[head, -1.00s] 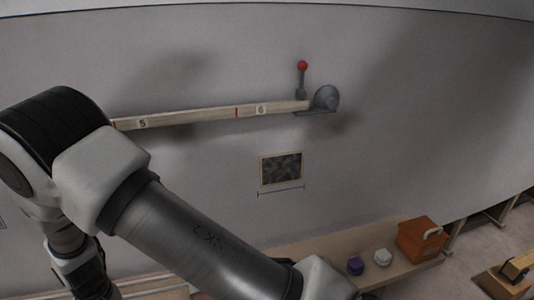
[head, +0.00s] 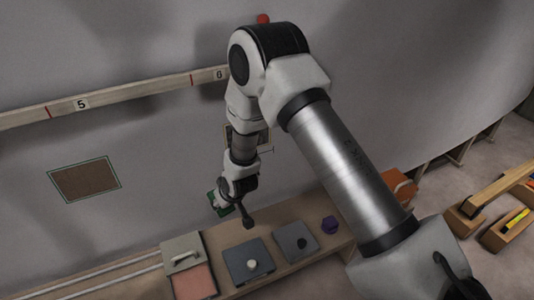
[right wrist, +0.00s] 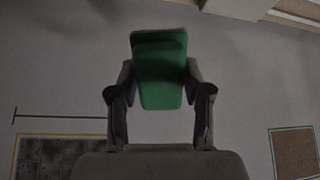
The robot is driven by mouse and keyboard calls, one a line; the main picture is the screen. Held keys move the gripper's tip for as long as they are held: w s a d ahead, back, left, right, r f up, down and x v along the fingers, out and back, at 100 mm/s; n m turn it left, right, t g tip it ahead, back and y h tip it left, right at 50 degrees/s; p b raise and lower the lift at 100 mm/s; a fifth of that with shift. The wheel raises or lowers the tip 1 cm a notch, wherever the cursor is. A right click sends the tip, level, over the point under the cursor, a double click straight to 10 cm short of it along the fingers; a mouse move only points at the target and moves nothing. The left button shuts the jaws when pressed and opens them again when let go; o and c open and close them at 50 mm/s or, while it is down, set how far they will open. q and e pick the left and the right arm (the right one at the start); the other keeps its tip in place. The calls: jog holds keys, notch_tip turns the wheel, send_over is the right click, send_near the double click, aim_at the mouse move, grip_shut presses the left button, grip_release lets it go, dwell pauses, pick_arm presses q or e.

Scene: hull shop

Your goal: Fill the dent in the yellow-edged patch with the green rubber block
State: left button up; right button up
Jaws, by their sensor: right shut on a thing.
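My right gripper (head: 232,198) is shut on the green rubber block (head: 216,203), in front of the wall and above the bench. In the right wrist view the block (right wrist: 160,75) sits between the two fingers (right wrist: 158,95), its far end standing out beyond them. The yellow-edged patch (right wrist: 62,158) is dark and mottled, partly cut off at the lower left of that view. In the head view my right arm hides most of this patch (head: 264,138); the block is below it, apart from it. I cannot make out the dent's shape. My left gripper is not in view.
A green-edged brown patch (head: 85,180) is on the wall at left. A numbered batten (head: 130,92) runs above.

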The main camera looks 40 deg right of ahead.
jog(key=s+d+r+m+t+h+p, duration=0.2)
jog(key=d+r+t+h+p, duration=0.2)
jog(key=d+r+t, duration=0.85)
jog(key=w+d+f+g+b, duration=0.1)
jog(key=w+d+f+b, duration=0.1)
jog(key=w, duration=0.4)
jog(key=shift+d, duration=0.25)
jog(key=shift+s+g, duration=0.1)
jog(key=shift+g, duration=0.15)
jog(key=o, duration=0.4)
jog(key=shift+c, duration=1)
